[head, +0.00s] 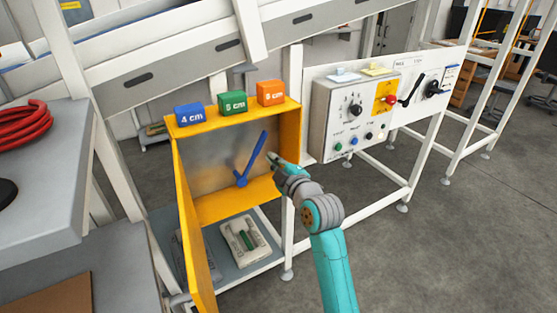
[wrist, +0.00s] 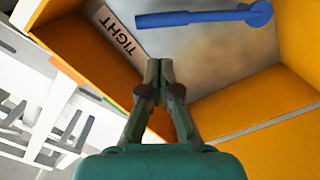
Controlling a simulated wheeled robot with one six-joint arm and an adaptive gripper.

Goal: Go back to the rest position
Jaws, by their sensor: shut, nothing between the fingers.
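My gripper (wrist: 159,65) is shut and empty in the wrist view. Its fingertips point into a yellow box with a grey back plate. In the head view my gripper (head: 272,158) is at the right side of the yellow box (head: 217,121), near its right wall. A blue lever (head: 254,157) stands tilted on the grey back plate, leaning up to the right. The blue lever (wrist: 195,17) also shows at the top of the wrist view, apart from my fingers. A label reading TIGHT (wrist: 121,35) is beside it.
Blue 4 cm (head: 189,115), green 5 cm (head: 232,104) and orange 6 cm (head: 270,93) blocks stand on the box. Its yellow door (head: 190,235) hangs open at the left. A control panel (head: 352,115) is to the right. A grey table (head: 50,225) is at the left.

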